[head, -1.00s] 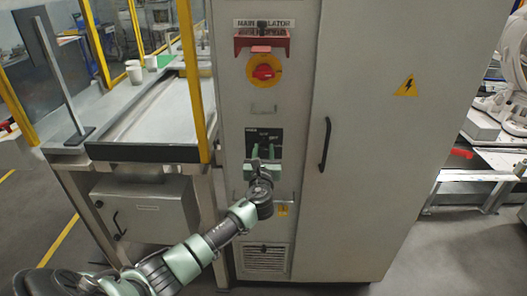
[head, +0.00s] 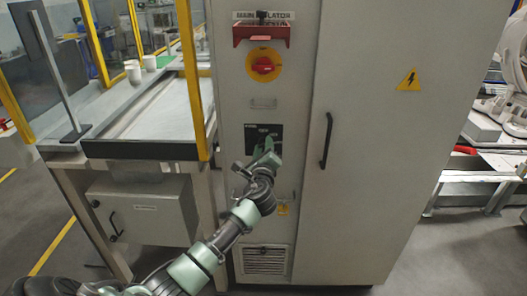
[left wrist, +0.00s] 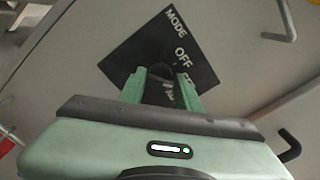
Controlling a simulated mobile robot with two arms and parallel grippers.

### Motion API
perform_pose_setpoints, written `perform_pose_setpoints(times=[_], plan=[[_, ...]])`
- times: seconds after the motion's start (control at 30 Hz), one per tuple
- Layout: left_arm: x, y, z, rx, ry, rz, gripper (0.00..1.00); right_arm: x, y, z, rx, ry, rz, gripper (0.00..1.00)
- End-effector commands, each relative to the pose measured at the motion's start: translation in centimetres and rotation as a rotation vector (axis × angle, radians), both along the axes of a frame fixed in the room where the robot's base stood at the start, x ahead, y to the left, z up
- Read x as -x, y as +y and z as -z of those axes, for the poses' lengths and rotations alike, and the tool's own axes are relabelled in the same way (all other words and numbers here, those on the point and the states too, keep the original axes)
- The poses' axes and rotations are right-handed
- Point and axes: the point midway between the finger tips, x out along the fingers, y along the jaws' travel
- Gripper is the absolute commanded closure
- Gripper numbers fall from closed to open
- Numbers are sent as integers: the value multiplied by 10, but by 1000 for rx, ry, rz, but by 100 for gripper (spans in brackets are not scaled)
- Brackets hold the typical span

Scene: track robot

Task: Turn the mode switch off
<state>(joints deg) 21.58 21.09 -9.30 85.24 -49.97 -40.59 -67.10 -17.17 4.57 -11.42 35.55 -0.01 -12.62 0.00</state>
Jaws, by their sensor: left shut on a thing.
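The mode switch panel (head: 258,133) is a black square plate on the grey cabinet, below the main isolator. In the left wrist view the plate (left wrist: 125,57) reads "MODE" and "OFF", with another label partly hidden. My left gripper (head: 264,153) is at the plate, its green fingers rolled to a slant. In the left wrist view the fingers (left wrist: 161,88) are closed on the dark knob of the mode switch (left wrist: 160,75). The fingers hide much of the knob, so I cannot tell exactly where it points. My right gripper is not in view.
The main isolator (head: 265,66), a red knob on a yellow disc, sits above under a red bracket (head: 262,34). A cabinet door handle (head: 327,140) is to the right. A metal-topped bench (head: 150,118) and yellow posts stand left.

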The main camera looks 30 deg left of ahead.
Motion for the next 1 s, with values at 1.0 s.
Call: perform_pose_setpoints(times=[1.0], plan=[[0, -1, 2, 743, -451, 0, 100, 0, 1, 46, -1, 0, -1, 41]])
